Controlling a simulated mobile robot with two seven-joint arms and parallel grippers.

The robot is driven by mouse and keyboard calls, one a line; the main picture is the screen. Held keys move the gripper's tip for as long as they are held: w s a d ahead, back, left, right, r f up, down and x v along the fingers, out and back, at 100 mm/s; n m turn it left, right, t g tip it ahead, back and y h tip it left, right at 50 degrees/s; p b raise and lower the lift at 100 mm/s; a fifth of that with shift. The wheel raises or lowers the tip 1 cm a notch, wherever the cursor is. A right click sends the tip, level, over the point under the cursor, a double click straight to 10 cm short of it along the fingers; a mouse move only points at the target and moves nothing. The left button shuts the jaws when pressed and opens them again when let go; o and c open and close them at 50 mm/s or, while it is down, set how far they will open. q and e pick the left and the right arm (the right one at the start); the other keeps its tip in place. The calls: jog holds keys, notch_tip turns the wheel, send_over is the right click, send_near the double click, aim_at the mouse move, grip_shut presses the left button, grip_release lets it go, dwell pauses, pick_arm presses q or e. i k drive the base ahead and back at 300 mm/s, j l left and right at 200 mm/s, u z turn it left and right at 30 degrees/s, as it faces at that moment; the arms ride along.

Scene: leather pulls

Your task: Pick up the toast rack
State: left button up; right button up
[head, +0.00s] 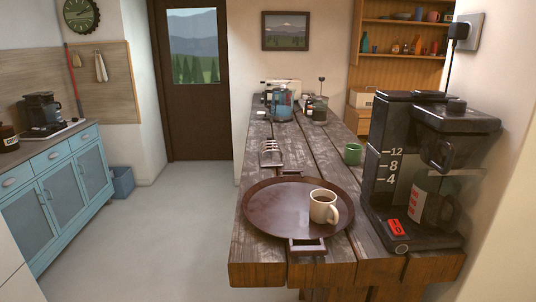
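The toast rack (270,153) is a small metal rack standing on the wooden table (305,270), near its left edge. It is just behind a round brown tray (275,211). Nothing is on or around the rack that I can make out, and it is small in the picture. Neither of my grippers shows in the head view.
A cream mug (323,206) stands on the tray. A large black coffee maker (412,170) fills the table's right front, with a green mug (352,153) behind it. A blender-like appliance and jars (318,108) stand at the far end. Floor left of the table is clear.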

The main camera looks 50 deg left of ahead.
aim_at(269, 156)
jog(key=u, duration=1.55)
jog(key=i+j+z, duration=0.1)
jog(key=z, duration=0.35)
jog(key=i+j+z, duration=0.35)
jog(key=j, duration=0.2)
jog(key=j+z, duration=0.15)
jog(key=j, duration=0.15)
jog(key=i+j, duration=0.15)
jog(key=j, duration=0.3)
jog(key=i+j+z, duration=0.1)
jog(key=j, duration=0.35)
jog(key=i+j, duration=0.2)
jog(key=j, duration=0.25)
jog(key=i+j+z, duration=0.1)
jog(key=j, duration=0.35)
jog(key=i+j, duration=0.15)
jog(key=j, duration=0.35)
jog(key=i+j+z, duration=0.1)
jog(key=j, duration=0.35)
